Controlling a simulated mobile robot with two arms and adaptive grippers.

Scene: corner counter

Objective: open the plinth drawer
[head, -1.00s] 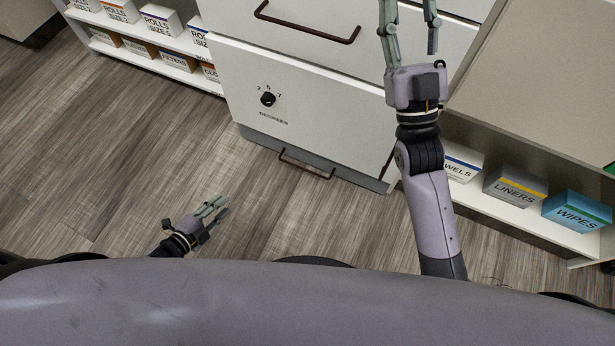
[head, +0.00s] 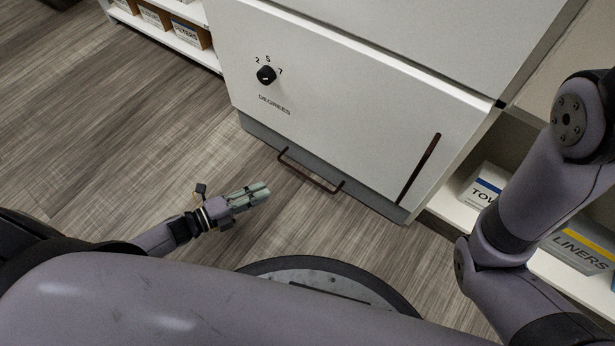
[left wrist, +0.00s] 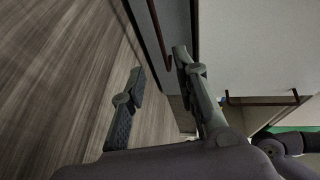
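The plinth drawer (head: 262,136) is the grey strip under the white cabinet, and it looks closed. Its dark red bar handle (head: 310,172) stands out from its front; what looks like the same bar shows in the left wrist view (left wrist: 159,36). My left gripper (head: 266,190) is low over the floor, left of and nearer to me than the handle, pointing toward it. In the left wrist view its two fingers (left wrist: 160,62) are apart with nothing between them, and the bar lies just beyond the fingertips. My right arm rises at the right; its gripper is outside the frame.
The white cabinet door (head: 340,95) above has a knob (head: 266,75) and an upright bar handle (head: 419,168). Open shelves with boxes (head: 190,32) stand at left, and a towel box (head: 483,187) and liners box (head: 580,245) at right. The floor at left is clear.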

